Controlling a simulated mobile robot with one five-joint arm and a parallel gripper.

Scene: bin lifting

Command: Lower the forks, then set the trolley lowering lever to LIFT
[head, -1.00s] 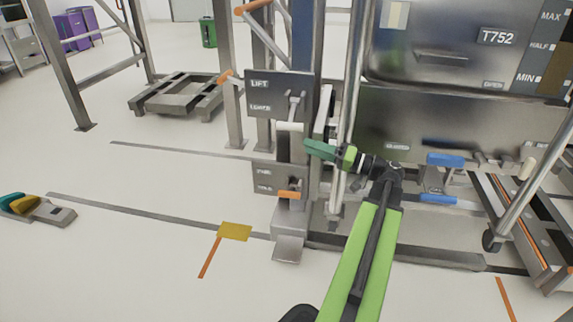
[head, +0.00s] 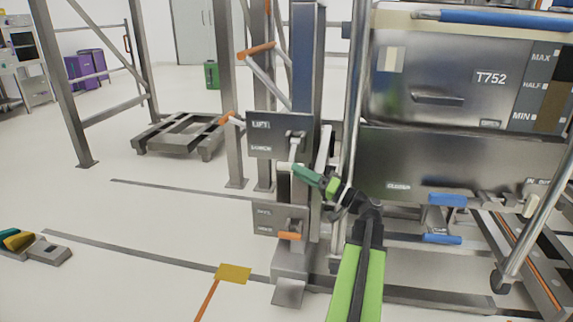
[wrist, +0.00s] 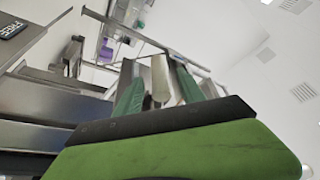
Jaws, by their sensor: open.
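The upper grey lever plate (head: 264,148) on the post is marked LIFT at the top and LOWER below. Its lever (head: 294,148) hangs down from the pivot at the plate's right side, with its pale grip at the LOWER end. My gripper (head: 303,174), with green fingers, is open at the grip, just below the plate. In the wrist view, my gripper (wrist: 160,95) has its fingers apart with the pale lever grip (wrist: 160,78) showing between them. Contact cannot be told. The forks cannot be made out clearly.
A lower plate (head: 264,217) with an orange-handled lever (head: 289,236) sits beneath. To the right are a steel bin (head: 450,75) marked T752 and blue pedals (head: 443,239). A low stand (head: 180,131) is behind left.

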